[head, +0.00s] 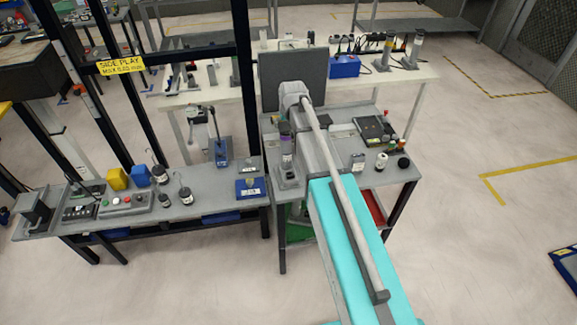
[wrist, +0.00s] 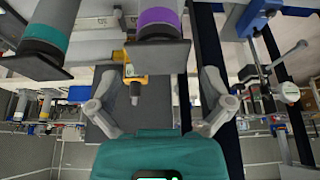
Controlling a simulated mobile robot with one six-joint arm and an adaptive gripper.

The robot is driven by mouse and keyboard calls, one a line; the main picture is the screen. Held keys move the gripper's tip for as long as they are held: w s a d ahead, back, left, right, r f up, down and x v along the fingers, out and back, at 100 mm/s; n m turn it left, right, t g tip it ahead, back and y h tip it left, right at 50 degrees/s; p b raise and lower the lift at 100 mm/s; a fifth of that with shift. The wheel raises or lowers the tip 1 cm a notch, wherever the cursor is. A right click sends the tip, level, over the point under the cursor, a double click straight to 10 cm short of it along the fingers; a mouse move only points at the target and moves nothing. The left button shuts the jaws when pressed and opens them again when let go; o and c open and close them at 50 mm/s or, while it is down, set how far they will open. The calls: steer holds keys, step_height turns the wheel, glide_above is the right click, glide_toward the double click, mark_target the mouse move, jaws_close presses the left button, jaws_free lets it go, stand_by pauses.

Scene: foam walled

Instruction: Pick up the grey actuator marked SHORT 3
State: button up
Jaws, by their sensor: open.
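Two grey cylindrical actuators show in the wrist view, each on a dark square flange. One has a purple band (wrist: 158,22); the other has a teal band (wrist: 42,38) and is further left. I cannot read SHORT 3 on either. My gripper (wrist: 160,85) is open and empty, its two fingers spread wide. The purple-banded actuator lies ahead of the gap between them, apart from both fingers. In the head view the purple-banded actuator (head: 287,160) stands upright on the grey bench (head: 330,165), beside my arm. My arm hides much of the gripper there.
A dark upright panel (head: 292,78) stands at the bench's back. A black device (head: 374,129), a white-topped cylinder (head: 381,161) and a black ball (head: 403,162) sit on its right side. A lower bench (head: 215,200) with a blue lever press (head: 220,150) adjoins at left.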

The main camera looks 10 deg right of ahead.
mark_target(287, 127)
steer(key=shift+b+x, duration=2.25)
steer(key=shift+x, duration=0.25)
steer(key=shift+s, duration=0.15)
steer(key=c, duration=1.1)
steer(key=shift+r, duration=0.15)
step_height(287, 127, up, 3)
steer(key=p, duration=0.3)
steer(key=s+d+r+p, duration=0.6)
steer(key=s+r+p, duration=0.3)
steer(key=s, duration=0.3)
steer(key=shift+s+r+p, duration=0.3)
steer(key=shift+p, duration=0.25)
steer(key=shift+d, duration=0.15)
